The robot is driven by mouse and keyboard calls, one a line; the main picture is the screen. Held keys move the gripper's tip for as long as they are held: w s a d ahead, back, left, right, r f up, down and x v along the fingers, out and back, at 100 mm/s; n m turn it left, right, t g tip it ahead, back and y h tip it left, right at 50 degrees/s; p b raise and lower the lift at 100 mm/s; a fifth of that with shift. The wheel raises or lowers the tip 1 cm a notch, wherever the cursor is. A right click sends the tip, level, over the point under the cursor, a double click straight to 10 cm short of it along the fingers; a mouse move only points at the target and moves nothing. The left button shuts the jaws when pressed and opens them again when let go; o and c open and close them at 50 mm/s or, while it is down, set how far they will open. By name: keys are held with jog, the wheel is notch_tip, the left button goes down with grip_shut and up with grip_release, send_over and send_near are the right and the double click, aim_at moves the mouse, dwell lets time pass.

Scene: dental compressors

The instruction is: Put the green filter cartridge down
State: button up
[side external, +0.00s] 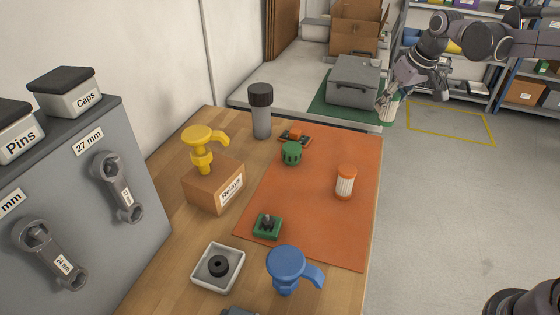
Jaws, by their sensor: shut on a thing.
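My gripper (391,97) is at the upper right, past the far right corner of the wooden table. It is shut on the green filter cartridge (388,109), a small pale cylinder with green on it, partly hidden by the fingers. The cartridge hangs tilted in the air, apart from the tabletop. An orange-capped filter cartridge (345,183) stands upright on the orange mat (318,215).
The mat's right side has free room.

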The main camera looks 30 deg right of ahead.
jog(key=s+a+f+n+y, duration=0.2)
jog(key=s+a+n, duration=0.2)
jog(key=s+a, duration=1.05)
jog(key=shift+s+a+f, duration=0.15)
jog(key=shift+a+f, duration=2.4)
jog(key=shift+f, duration=0.15)
jog(key=shift+s+a+f, duration=0.15)
jog(key=shift+a+f, duration=2.4)
jog(key=shift+f, duration=0.1)
jog(key=shift+f, duration=0.2)
jog(key=o, duration=1.2)
